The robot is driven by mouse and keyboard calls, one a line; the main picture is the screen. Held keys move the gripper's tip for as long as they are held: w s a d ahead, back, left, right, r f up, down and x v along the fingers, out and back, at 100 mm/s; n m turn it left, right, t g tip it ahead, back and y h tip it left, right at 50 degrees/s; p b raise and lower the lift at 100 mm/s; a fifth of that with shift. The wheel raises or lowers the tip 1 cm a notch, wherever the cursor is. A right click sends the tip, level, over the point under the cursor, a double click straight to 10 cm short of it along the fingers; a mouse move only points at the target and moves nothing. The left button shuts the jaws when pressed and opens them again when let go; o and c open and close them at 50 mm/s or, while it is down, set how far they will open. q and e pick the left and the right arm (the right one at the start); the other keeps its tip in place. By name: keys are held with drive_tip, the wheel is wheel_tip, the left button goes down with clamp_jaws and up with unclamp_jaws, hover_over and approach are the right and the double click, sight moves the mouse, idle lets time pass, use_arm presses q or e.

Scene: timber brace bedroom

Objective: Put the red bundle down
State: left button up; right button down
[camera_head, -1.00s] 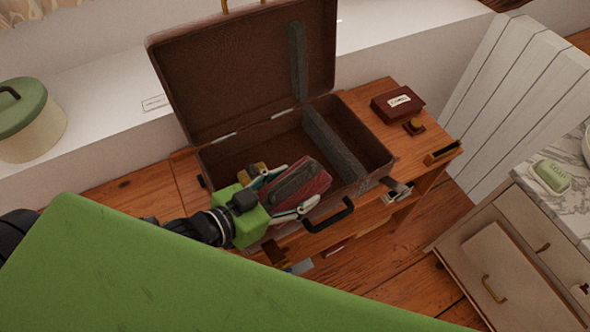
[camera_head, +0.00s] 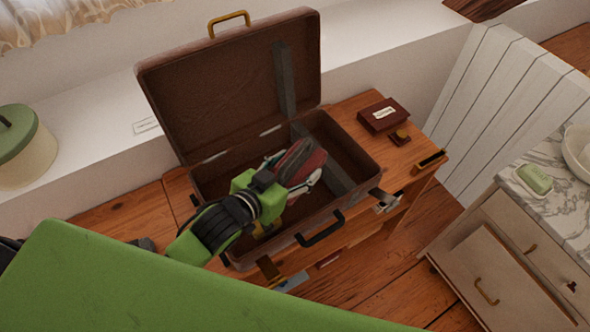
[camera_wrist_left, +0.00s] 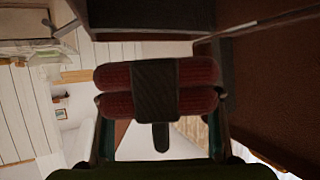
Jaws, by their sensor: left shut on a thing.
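The red bundle (camera_head: 314,164) is a dark red roll with a dark strap around its middle. It also shows across the wrist view (camera_wrist_left: 198,86), with a finger at each side. My left gripper (camera_head: 291,174) is shut on it and holds it over the open brown suitcase (camera_head: 232,262), within the outline of its lower half. How far the bundle is above the suitcase floor I cannot tell. Something yellowish (camera_head: 265,228) shows partly behind my gripper in the suitcase. My right gripper is not in view.
The suitcase lid (camera_head: 225,95) stands open at the back. A grey divider strip (camera_head: 338,177) crosses the lower half. A small dark red box (camera_head: 383,114) lies on the wooden table (camera_head: 405,152) to the right. A marble-topped cabinet (camera_head: 560,205) stands farther right.

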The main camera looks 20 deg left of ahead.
use_arm(q)
drive_tip(key=w+f, duration=0.1)
drive_tip(key=f, duration=0.2)
drive_tip(key=w+f, duration=0.2)
drive_tip(key=f, duration=0.1)
drive_tip(key=w+a+f+p, duration=0.1)
drive_tip(key=f, duration=0.1)
drive_tip(key=shift+w+f, duration=0.3)
drive_tip(key=shift+f, duration=0.1)
drive_tip(key=shift+f, duration=0.15)
